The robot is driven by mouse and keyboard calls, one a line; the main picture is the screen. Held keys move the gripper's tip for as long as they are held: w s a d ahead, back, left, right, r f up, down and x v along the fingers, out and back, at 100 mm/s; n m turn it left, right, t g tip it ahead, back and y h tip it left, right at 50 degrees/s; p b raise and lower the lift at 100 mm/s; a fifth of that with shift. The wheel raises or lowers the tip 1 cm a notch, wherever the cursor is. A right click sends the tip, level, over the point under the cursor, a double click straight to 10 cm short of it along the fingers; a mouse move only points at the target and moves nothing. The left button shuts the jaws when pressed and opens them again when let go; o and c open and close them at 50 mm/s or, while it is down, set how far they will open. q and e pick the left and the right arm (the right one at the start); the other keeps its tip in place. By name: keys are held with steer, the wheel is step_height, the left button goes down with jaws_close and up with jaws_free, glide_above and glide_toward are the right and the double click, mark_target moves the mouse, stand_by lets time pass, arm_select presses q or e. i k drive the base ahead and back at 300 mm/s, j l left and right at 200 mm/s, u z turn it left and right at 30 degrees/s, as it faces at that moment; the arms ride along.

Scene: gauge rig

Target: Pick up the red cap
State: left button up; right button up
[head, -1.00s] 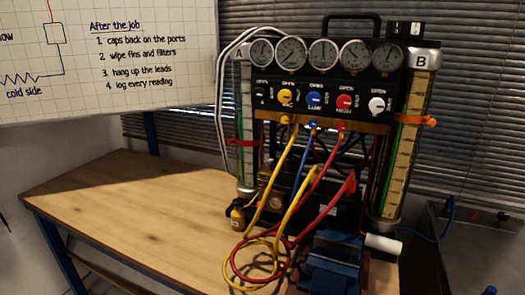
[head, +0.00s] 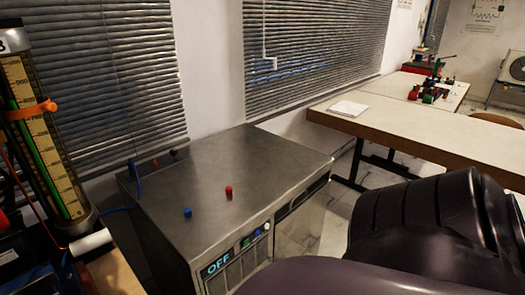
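The red cap (head: 229,192) stands on the grey metal top of a cabinet (head: 262,160), near the middle of the head view. A smaller blue cap (head: 187,212) sits on the same top, to the left of the red one and nearer the front edge. The two caps are apart. A dark arm link of mine fills the lower right of the view. Neither of my grippers is in view, and nothing touches the red cap.
The cabinet front has a lit OFF display (head: 218,263) and small knobs. A gauge tube marked B (head: 45,130) and a white cylinder (head: 90,241) are at the left. A long table (head: 420,130) stands at the back right. The cabinet top is mostly clear.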

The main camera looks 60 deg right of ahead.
mark_target(229, 189)
steer(key=l+z, duration=0.1)
steer(key=z, duration=1.4)
steer(key=i+l+u, duration=0.1)
steer(key=i+u, duration=0.15)
steer(key=u, duration=0.15)
